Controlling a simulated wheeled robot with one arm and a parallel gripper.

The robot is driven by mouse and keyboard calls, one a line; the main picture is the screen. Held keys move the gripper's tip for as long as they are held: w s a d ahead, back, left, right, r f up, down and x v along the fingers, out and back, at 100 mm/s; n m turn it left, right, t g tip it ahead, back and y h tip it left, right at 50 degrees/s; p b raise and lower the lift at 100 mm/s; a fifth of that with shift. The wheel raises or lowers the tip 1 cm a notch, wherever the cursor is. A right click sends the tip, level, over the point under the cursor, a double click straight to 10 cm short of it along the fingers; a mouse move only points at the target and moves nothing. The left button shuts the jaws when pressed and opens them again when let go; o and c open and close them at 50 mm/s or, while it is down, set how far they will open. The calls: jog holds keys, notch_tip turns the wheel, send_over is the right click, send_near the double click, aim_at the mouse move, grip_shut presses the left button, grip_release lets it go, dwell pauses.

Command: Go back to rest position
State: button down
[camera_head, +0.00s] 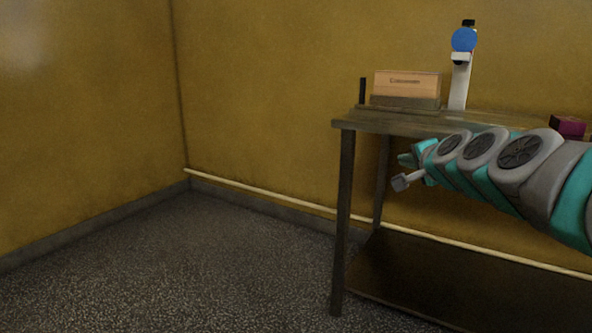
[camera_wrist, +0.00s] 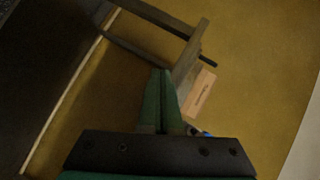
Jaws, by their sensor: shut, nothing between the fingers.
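My gripper (camera_wrist: 162,72) shows in the wrist view with its two green fingers together and nothing between them. In the head view my arm reaches in from the right, and the gripper end (camera_head: 404,160) is in front of the table (camera_head: 345,200), near its top edge. The fingers are small and partly hidden there. In the wrist view the table frame (camera_wrist: 183,62) lies beyond the fingertips, seen tilted.
On the table stand a wooden box (camera_head: 407,84) with dark lettering, a white stand with a blue disc (camera_head: 464,40), and a purple box (camera_head: 568,126) at right. A lower shelf (camera_head: 430,270) lies under the top. Open floor (camera_head: 180,265) is at left.

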jog(key=s+a+f+n+g+y+p, duration=0.1)
jog(key=s+a+f+n+g, duration=0.3)
jog(key=s+a+f, duration=0.4)
jog(key=s+a+f+n+g+y+p, duration=0.1)
jog(key=s+a+f+n+g, duration=0.35)
jog(key=s+f, duration=0.5)
jog(key=s+d+f+n+g+h, duration=0.1)
jog(key=s+f+g, duration=0.1)
jog(key=s, duration=0.7)
jog(key=s+d+f+n+g+h, duration=0.1)
jog(key=s+f+n+g, duration=0.1)
jog(key=s, duration=0.7)
jog(key=s+d+f+n+g+h, duration=0.1)
jog(key=s+f+g, duration=0.3)
jog(key=s, duration=0.5)
jog(key=shift+f+n+p, duration=0.35)
jog(key=shift+f+n, duration=0.1)
jog(key=shift+f, duration=0.05)
jog(key=shift+d, duration=0.1)
jog(key=shift+d, duration=0.1)
